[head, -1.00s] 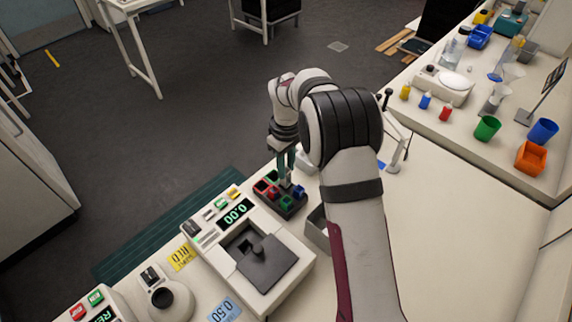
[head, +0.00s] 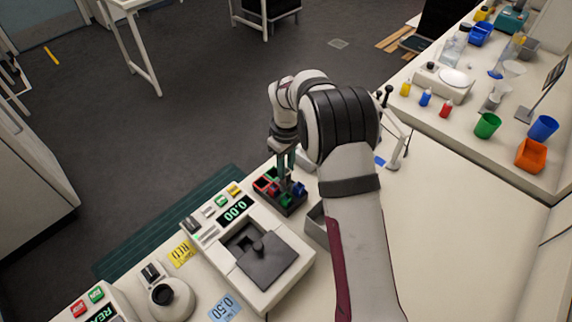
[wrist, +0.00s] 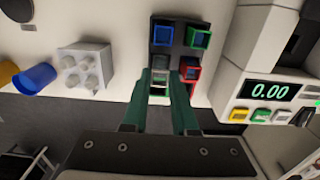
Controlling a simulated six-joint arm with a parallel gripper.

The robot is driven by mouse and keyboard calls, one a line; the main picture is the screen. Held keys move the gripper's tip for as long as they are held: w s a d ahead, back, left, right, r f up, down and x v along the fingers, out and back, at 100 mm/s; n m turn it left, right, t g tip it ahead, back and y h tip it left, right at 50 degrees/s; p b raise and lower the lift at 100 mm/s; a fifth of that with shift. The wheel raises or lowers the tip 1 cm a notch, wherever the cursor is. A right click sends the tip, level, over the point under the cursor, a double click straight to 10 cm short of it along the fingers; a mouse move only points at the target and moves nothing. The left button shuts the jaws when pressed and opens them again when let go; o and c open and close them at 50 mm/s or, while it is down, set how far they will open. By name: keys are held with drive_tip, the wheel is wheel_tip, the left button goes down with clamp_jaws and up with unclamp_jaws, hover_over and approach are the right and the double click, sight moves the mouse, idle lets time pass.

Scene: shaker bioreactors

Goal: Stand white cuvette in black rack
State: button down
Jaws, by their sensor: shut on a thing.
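The black rack (head: 292,209) stands on the bench beyond the display instrument. In the wrist view, the rack (wrist: 179,48) shows square sockets edged in blue, green and red. My gripper (head: 285,178) points down over the rack's far side. In the wrist view, my gripper's green fingers (wrist: 167,84) are shut on a pale, clear-looking white cuvette (wrist: 160,64). The cuvette is at a green-edged socket, mostly hidden by the fingers. I cannot tell whether its foot is inside the socket or how deep.
The instrument reading 0.00 (head: 264,262) stands close beside the rack. A grey open bin (head: 317,228) is on its other side, partly behind my arm.

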drive_tip(key=shift+f, duration=0.4)
drive_tip(key=shift+f, duration=0.55)
drive_tip(key=c, duration=0.6)
unclamp_jaws()
wheel_tip(320, 180, up, 7)
idle(0.5)
